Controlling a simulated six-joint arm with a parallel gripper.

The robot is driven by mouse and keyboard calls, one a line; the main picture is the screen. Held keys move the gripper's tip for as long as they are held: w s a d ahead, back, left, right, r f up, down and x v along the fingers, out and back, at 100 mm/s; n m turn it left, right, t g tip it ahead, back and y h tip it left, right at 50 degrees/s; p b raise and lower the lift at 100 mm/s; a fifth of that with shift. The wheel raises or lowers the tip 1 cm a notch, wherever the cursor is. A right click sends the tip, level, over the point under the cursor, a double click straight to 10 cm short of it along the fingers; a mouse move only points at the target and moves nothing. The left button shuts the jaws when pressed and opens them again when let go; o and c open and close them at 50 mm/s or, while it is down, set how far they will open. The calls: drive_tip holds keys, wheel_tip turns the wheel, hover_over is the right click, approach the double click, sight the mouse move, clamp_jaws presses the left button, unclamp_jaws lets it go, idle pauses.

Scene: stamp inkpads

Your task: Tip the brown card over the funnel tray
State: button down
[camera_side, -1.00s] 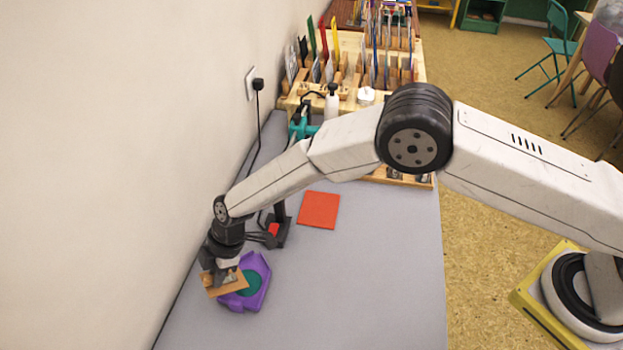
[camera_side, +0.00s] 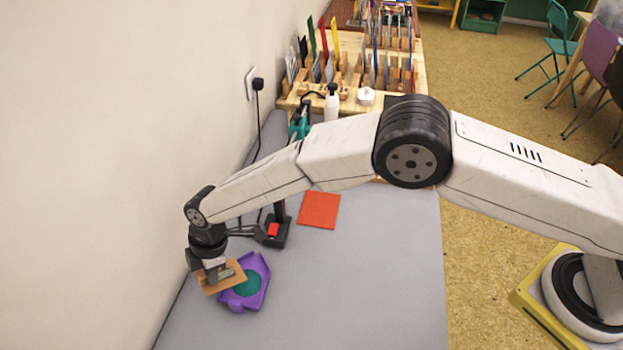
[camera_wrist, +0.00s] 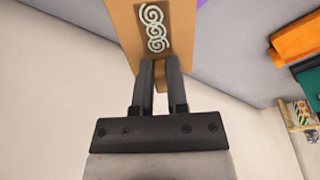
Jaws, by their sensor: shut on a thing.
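My gripper (camera_side: 216,268) is shut on the brown card (camera_side: 209,284) at the left of the table in the side view. The card is tilted and sits over the left edge of the purple funnel tray (camera_side: 257,264). The tray rests on the grey table and has green in its middle (camera_side: 248,284). In the wrist view the card (camera_wrist: 180,66) stretches away from the fingertips (camera_wrist: 160,80), with a pale swirl pattern (camera_wrist: 153,29) on a dark patch. A small piece of purple tray (camera_wrist: 202,3) shows at the wrist view's top edge.
A red-orange square (camera_side: 318,210) lies on the grey table (camera_side: 370,270). A black stand with a red part (camera_side: 273,230) is just behind the tray. A wooden rack (camera_side: 350,80) of upright cards is at the back. The wall is close on the left; the table's right side is clear.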

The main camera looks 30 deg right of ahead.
drive_tip(key=shift+a+r+h, duration=0.2)
drive_tip(key=shift+r+h, duration=0.4)
drive_tip(key=shift+r, duration=0.1)
drive_tip(key=shift+a+r+h, duration=0.2)
drive_tip(key=shift+r+h, duration=0.4)
drive_tip(key=shift+r, duration=0.05)
drive_tip(key=shift+w+d, duration=0.1)
drive_tip(key=shift+d, duration=0.05)
